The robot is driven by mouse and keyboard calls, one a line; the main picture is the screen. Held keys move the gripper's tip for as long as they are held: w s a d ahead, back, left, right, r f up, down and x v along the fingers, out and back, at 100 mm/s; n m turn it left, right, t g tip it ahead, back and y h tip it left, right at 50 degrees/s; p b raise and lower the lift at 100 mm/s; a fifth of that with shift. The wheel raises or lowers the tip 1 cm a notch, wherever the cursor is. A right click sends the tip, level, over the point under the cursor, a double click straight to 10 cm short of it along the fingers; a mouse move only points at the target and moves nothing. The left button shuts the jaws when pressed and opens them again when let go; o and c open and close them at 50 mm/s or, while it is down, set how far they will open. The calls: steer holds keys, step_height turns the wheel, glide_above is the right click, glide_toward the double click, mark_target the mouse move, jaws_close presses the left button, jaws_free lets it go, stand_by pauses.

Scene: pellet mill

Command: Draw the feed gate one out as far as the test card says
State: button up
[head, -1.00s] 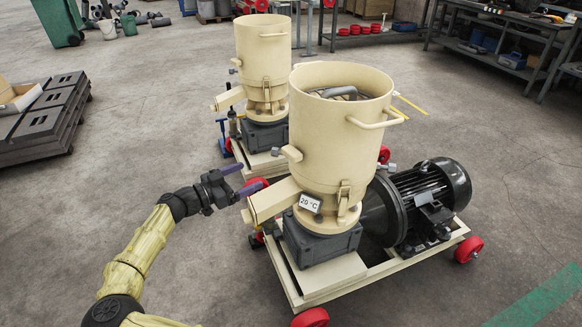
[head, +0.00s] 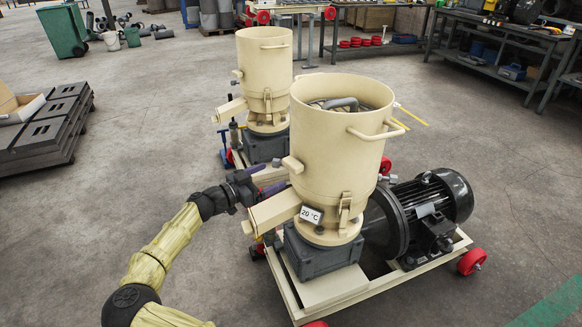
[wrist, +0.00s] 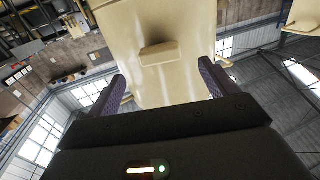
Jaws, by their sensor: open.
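The near cream pellet mill (head: 338,150) stands on a wheeled frame. A small cream block (head: 293,164) juts from the left of its hopper wall and looks like a feed gate's handle; no number shows on it. In the wrist view the block (wrist: 160,52) lies ahead between my fingers, apart from both. My gripper (head: 270,178) is open and empty at the left of the hopper, above the chute (head: 270,212); its purple fingers also show in the wrist view (wrist: 163,74). A small white card (head: 311,215) on the mill reads 20 °C. I see no other readable card.
A second similar mill (head: 263,80) stands close behind. A black motor (head: 430,205) sits right of the near mill. Grey slotted blocks (head: 45,125) are stacked at the left. The floor between them and the mills is clear.

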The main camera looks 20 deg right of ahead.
mark_target(288, 168)
steer(key=x, duration=0.9)
steer(key=shift+d, duration=0.2)
steer(key=shift+c, duration=0.4)
steer(key=shift+a, duration=0.1)
steer(key=c, duration=1.3)
steer(key=shift+s+a+f+b, duration=0.15)
steer(key=shift+a+b, duration=0.55)
steer(key=shift+b, duration=0.1)
steer(key=shift+s+a, duration=0.1)
steer(key=shift+a, duration=0.15)
steer(key=shift+r, duration=0.2)
steer(key=o, duration=1.4)
